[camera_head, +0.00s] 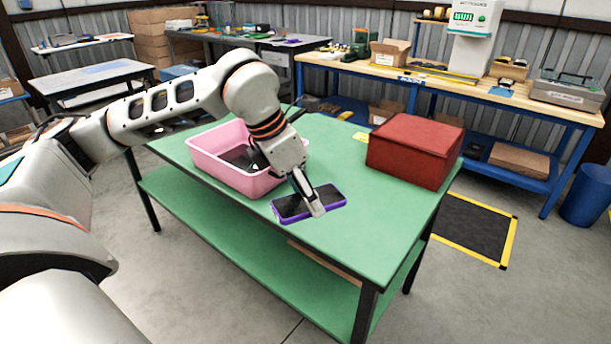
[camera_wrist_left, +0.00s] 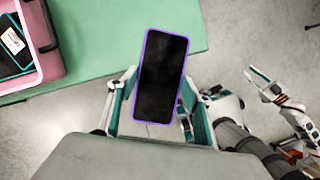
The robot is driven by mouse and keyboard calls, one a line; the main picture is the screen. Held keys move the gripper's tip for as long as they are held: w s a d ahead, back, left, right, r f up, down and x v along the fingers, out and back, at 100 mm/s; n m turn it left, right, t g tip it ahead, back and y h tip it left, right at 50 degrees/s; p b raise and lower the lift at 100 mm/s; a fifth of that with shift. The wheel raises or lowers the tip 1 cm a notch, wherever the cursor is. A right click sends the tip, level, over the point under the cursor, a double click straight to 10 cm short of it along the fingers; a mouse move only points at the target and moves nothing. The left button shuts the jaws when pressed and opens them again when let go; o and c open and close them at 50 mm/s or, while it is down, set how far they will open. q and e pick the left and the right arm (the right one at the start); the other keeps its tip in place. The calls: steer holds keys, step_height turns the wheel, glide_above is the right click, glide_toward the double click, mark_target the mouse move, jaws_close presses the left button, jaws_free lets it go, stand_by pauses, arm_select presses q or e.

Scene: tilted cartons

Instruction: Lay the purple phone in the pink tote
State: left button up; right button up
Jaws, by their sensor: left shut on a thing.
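The purple phone (camera_head: 290,206) has a dark screen and a purple rim. My left gripper (camera_head: 311,206) is shut on it near the green table's front edge. In the left wrist view the phone (camera_wrist_left: 162,75) sits between the two fingers (camera_wrist_left: 154,112), screen facing the camera, and reaches out past the table edge. The pink tote (camera_head: 215,171) stands on the table to the left of the phone. Dark items lie inside it, one with a bright screen or label (camera_wrist_left: 13,42). What looks like my right gripper (camera_wrist_left: 268,88) shows small at the right of the wrist view.
A red box (camera_head: 415,150) stands on the green table (camera_head: 352,240), right of the phone. The tabletop between phone and box is clear. A long workbench (camera_head: 440,84) with equipment stands behind, and a blue bin (camera_head: 586,195) is at the far right.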

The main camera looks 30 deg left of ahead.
arm_select(q)
steer(key=s+d+f+m+g, duration=0.2)
steer(key=f+m, duration=0.6)
steer(key=m, duration=0.2)
steer(key=s+d+f+m+g+y, duration=0.1)
steer(key=s+d+f+m+g, duration=0.1)
steer(key=f+m, duration=0.6)
steer(key=s+d+f+m+g+y, duration=0.1)
steer(key=f+m+g, duration=0.3)
steer(key=f+m, duration=0.4)
steer(key=s+d+m, duration=0.1)
steer(key=m, duration=0.3)
steer(key=shift+s+d+f, duration=0.15)
steer(key=shift+s+f, duration=0.05)
steer(key=shift+f, duration=0.1)
